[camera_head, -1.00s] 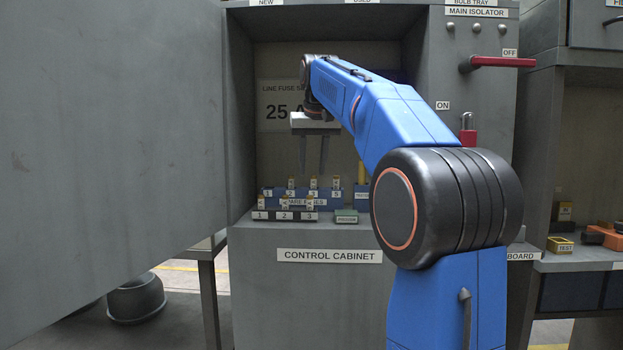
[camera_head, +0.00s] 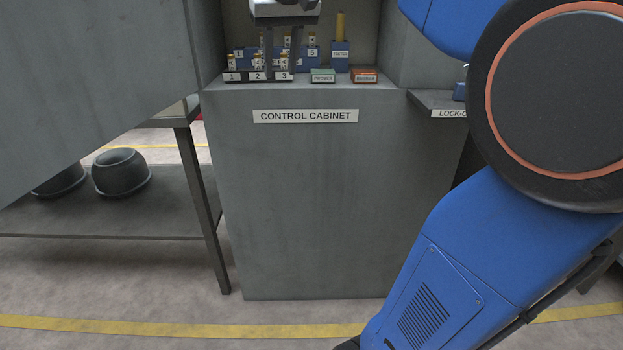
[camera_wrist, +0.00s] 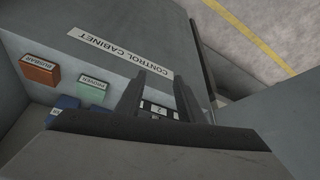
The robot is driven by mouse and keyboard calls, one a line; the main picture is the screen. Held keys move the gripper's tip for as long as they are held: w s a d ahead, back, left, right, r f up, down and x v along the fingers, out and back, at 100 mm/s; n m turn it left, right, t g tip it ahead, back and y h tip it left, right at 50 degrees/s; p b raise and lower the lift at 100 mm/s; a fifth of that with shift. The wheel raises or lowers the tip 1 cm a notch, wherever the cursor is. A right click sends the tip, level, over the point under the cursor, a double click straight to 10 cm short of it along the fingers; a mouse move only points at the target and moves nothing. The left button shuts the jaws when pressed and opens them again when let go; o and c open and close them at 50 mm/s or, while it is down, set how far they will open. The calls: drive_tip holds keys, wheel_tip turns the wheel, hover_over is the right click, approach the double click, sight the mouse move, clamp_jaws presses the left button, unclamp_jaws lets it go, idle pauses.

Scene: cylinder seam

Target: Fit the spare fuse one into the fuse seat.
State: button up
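My gripper (camera_head: 283,72) points down over the cabinet shelf, its two fingers apart and reaching down among the fuses. In the wrist view my gripper (camera_wrist: 166,90) straddles a dark block with a label reading 2. The black front block (camera_head: 246,78) carries labels 1, 2 and 3, with small pale fuses (camera_head: 232,62) standing in it. A blue rack (camera_head: 304,60) with more fuses (camera_head: 311,40) stands behind it, partly hidden by the fingers; its label 5 shows. I cannot tell whether a finger touches a fuse. Which part is the fuse seat is unclear.
A green block labelled PROVEN (camera_head: 323,75) and an orange-red block (camera_head: 364,75) lie right of the black block. A blue holder (camera_head: 340,55) with a tall yellow piece stands behind them. The open cabinet door (camera_head: 90,80) fills the left. A side shelf (camera_head: 435,102) is at right.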

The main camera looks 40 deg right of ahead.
drive_tip(key=s+a+f+n, duration=0.1)
drive_tip(key=s+a+f, duration=0.2)
drive_tip(key=s+f, duration=0.5)
drive_tip(key=s+a+f, duration=0.2)
drive_tip(key=s+f, duration=0.6)
drive_tip(key=f, duration=0.4)
drive_tip(key=s+a+f+n+y, duration=0.1)
drive_tip(key=s+a+f, duration=0.2)
drive_tip(key=s+f, duration=0.5)
wheel_tip(320, 180, down, 3)
drive_tip(key=shift+s+a+r+n, duration=0.1)
drive_tip(key=shift+s+a+n, duration=0.1)
drive_tip(key=shift+a+n, duration=0.15)
drive_tip(key=shift+w+a, duration=0.1)
drive_tip(key=shift+c, duration=0.5)
